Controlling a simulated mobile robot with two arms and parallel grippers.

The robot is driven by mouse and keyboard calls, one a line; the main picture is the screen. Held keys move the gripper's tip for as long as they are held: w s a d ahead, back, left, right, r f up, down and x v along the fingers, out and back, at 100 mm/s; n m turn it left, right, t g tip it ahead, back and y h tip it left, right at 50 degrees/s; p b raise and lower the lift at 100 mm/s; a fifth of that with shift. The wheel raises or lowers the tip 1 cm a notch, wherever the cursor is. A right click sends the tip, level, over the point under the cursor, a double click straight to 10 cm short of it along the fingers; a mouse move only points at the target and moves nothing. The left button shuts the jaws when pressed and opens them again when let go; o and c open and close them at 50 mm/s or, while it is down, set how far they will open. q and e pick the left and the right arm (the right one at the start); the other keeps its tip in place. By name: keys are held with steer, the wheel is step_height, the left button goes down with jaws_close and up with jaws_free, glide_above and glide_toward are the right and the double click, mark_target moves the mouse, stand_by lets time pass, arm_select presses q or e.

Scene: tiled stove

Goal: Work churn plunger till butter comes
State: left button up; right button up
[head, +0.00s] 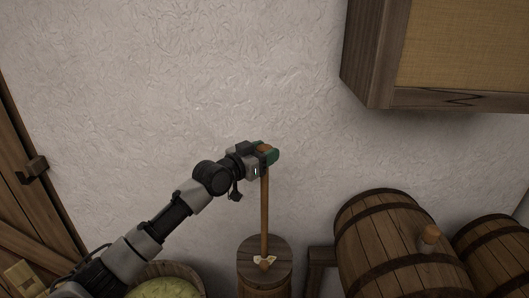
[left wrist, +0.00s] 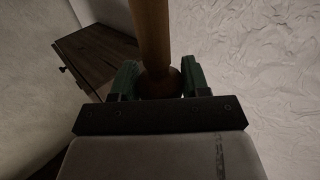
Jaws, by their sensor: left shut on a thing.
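The churn plunger (head: 264,212) is a thin upright wooden rod that goes down into the lid of the wooden churn (head: 250,280). A pale collar with something yellowish on it (head: 265,261) sits where the rod meets the lid. My left gripper (head: 267,153) is shut around the top of the plunger, high above the lid. In the left wrist view the plunger (left wrist: 152,40) stands between the green fingers of my left gripper (left wrist: 158,82), with a rounded knob low between them. The churn's inside is hidden. My right gripper is not in view.
A large barrel (head: 390,245) with a wooden tap lies right of the churn on a stand, with another barrel (head: 495,255) beyond it. A wall cabinet (head: 440,97) hangs at upper right. A tub (head: 180,270) with pale green contents stands left. A wooden door (head: 30,200) is at far left.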

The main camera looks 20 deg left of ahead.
mark_target(262, 195)
arm_select(q)
step_height(262, 195, down, 14)
steer(key=b, duration=1.2)
steer(key=shift+r, duration=0.15)
steer(key=o, duration=1.3)
steer(key=shift+s, duration=0.1)
steer(key=b+v, duration=0.1)
steer(key=v, duration=0.9)
steer(key=shift+s+a+r, duration=0.1)
steer(key=shift+s+a, duration=0.05)
steer(key=shift+s, duration=0.2)
